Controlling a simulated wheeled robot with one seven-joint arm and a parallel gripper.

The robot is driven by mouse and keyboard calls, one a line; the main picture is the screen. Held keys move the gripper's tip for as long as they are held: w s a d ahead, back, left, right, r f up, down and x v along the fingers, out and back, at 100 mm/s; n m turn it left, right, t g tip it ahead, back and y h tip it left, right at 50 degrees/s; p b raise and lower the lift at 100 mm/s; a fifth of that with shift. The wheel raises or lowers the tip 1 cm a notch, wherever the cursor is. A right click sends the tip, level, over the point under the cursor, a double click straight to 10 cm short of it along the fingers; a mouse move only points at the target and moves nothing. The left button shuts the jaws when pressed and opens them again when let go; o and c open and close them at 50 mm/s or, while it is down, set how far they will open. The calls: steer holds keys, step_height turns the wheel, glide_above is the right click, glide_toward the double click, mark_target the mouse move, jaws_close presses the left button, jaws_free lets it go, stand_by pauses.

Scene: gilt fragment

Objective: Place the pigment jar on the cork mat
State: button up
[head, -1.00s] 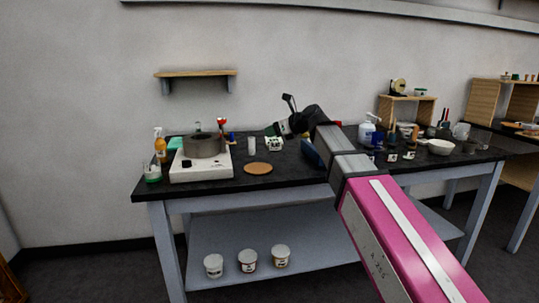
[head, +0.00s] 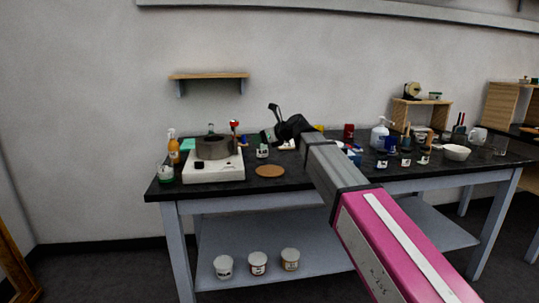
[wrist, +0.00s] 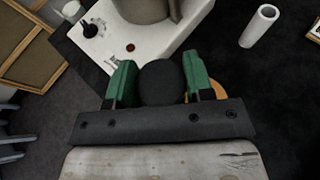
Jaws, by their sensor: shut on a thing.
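The pigment jar is held in my gripper (head: 266,137). In the wrist view its dark round top (wrist: 160,82) sits between the two green fingers (wrist: 160,80), which are shut on it. In the head view a small dark jar with a pale label (head: 262,152) hangs below the fingers. The round cork mat (head: 270,171) lies bare on the dark worktop, nearer the front edge than my gripper. In the wrist view only an orange-brown edge of the mat (wrist: 219,90) shows beside the right finger.
A white hotplate (head: 213,172) with a grey pot (head: 213,147) stands left of the mat. A white cylinder (wrist: 260,26) stands on the worktop. Several jars, a pump bottle (head: 380,136) and a white bowl (head: 456,153) stand to the right.

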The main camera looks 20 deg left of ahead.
steer(key=shift+w+d+f, duration=0.25)
steer(key=shift+w+f, duration=0.55)
steer(key=shift+f, duration=0.35)
steer(key=shift+w+d+f, duration=0.2)
steer(key=shift+w+f, duration=0.55)
steer(key=shift+f, duration=0.4)
steer(key=shift+w+d+f, duration=0.25)
steer(key=shift+w+f, duration=0.55)
steer(key=shift+f, duration=0.35)
steer(key=shift+f, duration=0.2)
steer(key=o, duration=1.2)
steer(key=shift+r, duration=0.15)
steer(key=shift+s+d+r, duration=0.1)
steer(key=shift+d+r, duration=0.05)
steer(key=shift+d, duration=0.15)
steer(key=v, duration=1.1)
steer(key=shift+d, duration=0.2)
